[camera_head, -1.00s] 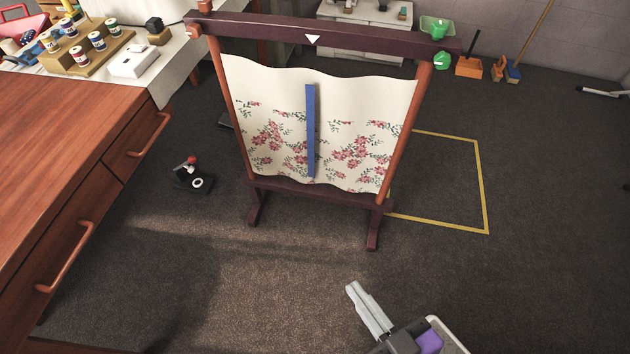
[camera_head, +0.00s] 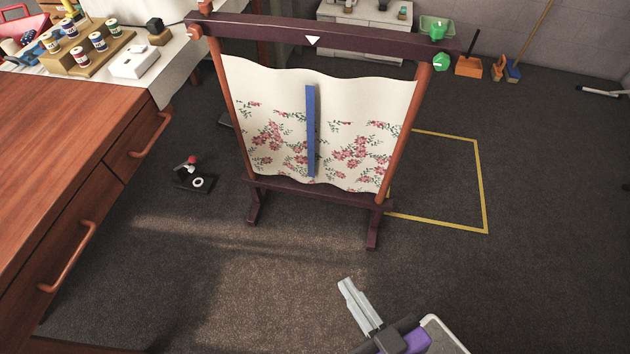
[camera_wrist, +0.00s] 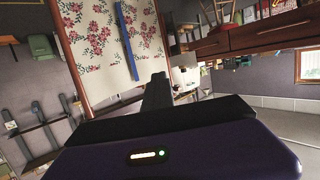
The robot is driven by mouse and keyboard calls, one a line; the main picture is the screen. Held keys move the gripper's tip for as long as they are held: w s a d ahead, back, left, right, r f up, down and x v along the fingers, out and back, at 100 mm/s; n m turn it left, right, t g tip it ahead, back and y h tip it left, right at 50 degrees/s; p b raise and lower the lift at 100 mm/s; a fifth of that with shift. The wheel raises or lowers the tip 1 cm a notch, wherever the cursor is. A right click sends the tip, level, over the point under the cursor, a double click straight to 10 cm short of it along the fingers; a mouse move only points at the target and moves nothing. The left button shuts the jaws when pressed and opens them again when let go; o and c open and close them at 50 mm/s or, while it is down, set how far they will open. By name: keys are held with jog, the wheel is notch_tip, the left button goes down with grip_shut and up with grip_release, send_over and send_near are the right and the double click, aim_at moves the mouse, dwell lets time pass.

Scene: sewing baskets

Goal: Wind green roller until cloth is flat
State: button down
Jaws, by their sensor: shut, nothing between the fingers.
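A dark wooden frame (camera_head: 375,43) stands on the floor and holds a cream cloth (camera_head: 280,90) with pink flowers. The cloth has wavy edges and shallow folds. A blue strip (camera_head: 311,130) runs upright down its middle. A green knob (camera_head: 441,62) sits at the top of the right orange post, with another green knob (camera_head: 437,29) above it. My gripper (camera_head: 346,284) is shut and empty, low in front of the frame and apart from it. In the wrist view the cloth (camera_wrist: 88,22) and blue strip (camera_wrist: 127,40) appear tilted beyond my gripper (camera_wrist: 160,78).
A wooden drawer cabinet (camera_head: 60,180) fills the left side. A small black device (camera_head: 195,180) lies on the floor left of the frame. A yellow outlined square (camera_head: 484,190) marks the floor at right. The floor before the frame is clear.

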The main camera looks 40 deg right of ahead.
jog(key=c, duration=1.2)
grip_release()
jog(key=shift+c, duration=0.2)
notch_tip(320, 180, up, 6)
jog(key=p, duration=0.8)
jog(key=s+d+r+n+y+p, duration=0.1)
jog(key=s+d+r+p, duration=0.1)
jog(key=r, duration=0.4)
jog(key=s+d+r+y+p, duration=0.1)
jog(key=s+d+r+p, duration=0.1)
jog(key=s+r+p, duration=0.2)
notch_tip(320, 180, up, 2)
jog(key=shift+s+d+r+n, duration=0.1)
jog(key=shift+s+d+n, duration=0.1)
jog(key=shift+d+n, duration=0.15)
